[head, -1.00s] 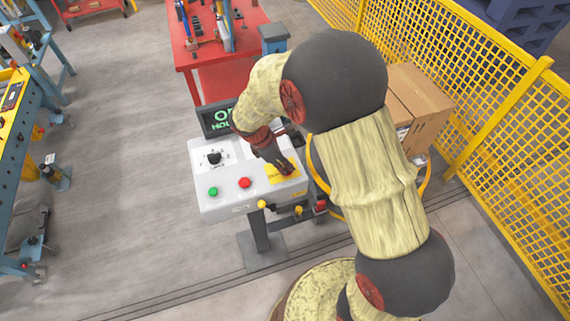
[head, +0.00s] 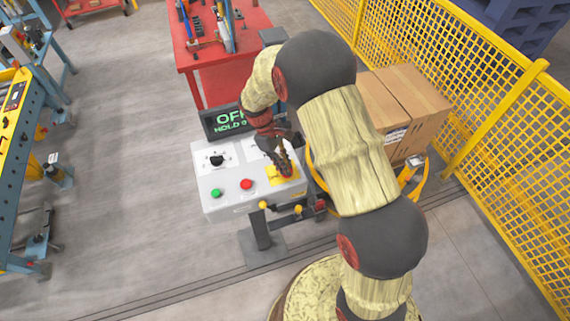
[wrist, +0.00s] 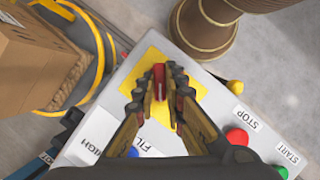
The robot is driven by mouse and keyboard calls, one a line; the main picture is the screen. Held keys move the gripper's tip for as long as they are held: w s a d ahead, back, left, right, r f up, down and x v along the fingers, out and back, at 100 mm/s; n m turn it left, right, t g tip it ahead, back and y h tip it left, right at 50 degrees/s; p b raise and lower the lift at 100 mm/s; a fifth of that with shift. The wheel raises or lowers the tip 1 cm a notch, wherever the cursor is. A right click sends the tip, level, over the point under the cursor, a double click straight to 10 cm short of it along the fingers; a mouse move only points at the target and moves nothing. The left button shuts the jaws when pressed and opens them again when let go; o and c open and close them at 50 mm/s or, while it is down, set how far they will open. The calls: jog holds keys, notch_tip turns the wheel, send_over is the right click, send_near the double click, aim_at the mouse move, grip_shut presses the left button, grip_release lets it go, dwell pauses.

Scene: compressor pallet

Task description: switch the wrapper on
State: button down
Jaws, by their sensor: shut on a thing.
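The wrapper's grey control panel (head: 225,203) stands on a post. A red switch handle (wrist: 159,76) rises from a yellow plate (wrist: 190,88) at one corner of the panel. My gripper (wrist: 158,84) points down at the plate, its fingertips closed on both sides of the red handle. In the head view my gripper (head: 286,168) covers most of the handle and part of the yellow plate (head: 274,178). The display (head: 230,120) behind the panel reads OFF, with a HOLD line partly hidden by my arm.
The panel has a green START button (head: 215,193), a red STOP button (head: 246,184) and a black knob (head: 216,160). Cardboard boxes (head: 415,105) and a yellow hoop stand to the right, before a yellow mesh fence (head: 470,90). A red bench (head: 217,70) stands behind.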

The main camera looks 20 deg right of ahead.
jog(key=m, duration=0.2)
jog(key=m+y+p, duration=0.1)
jog(key=m, duration=0.1)
jog(key=shift+w+d+m+g+y, duration=0.1)
jog(key=shift+d+m+g+y, duration=0.05)
jog(key=shift+m+g+y, duration=0.2)
jog(key=shift+m+y, duration=0.65)
jog(key=shift+m, duration=1)
jog(key=c, duration=1.8)
grip_release()
jog(key=shift+c, duration=0.2)
jog(key=shift+g, duration=0.25)
jog(key=v, duration=1.2)
jog(key=shift+d, duration=0.1)
